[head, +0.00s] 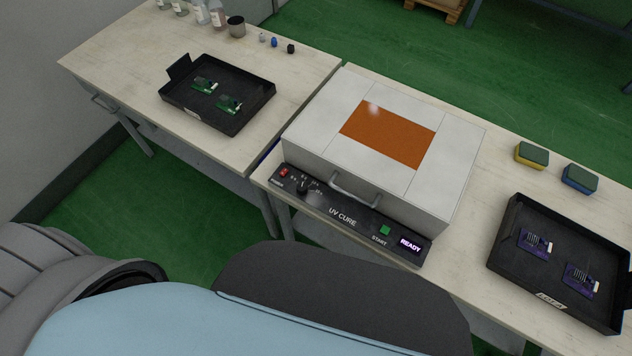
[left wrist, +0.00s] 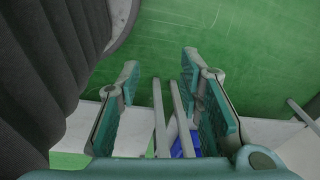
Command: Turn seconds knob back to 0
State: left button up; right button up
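The UV cure box (head: 375,145) sits on the right-hand table with its lid down. On its front panel a black knob (head: 302,186) stands near the left end, with small white markings around it too small to read. Next to it is a red switch (head: 284,172). Further right are a green START button (head: 385,230) and a display (head: 410,245) reading READY. My left gripper (left wrist: 160,68) is open in the left wrist view, with no object gripped. The knob does not show in that view. Neither gripper shows in the head view.
A black tray (head: 241,119) with green boards lies on the left table. Another black tray (head: 508,240) with purple boards lies on the right, near two sponges (head: 532,155). Bottles and a cup (head: 236,27) stand at the back left. Green floor shows below the left gripper.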

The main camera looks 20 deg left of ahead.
aim_at(302, 188)
jog(key=z, duration=1.5)
jog(key=k, duration=0.8)
jog(key=u, duration=1.15)
jog(key=i, duration=0.5)
jog(key=z, duration=0.05)
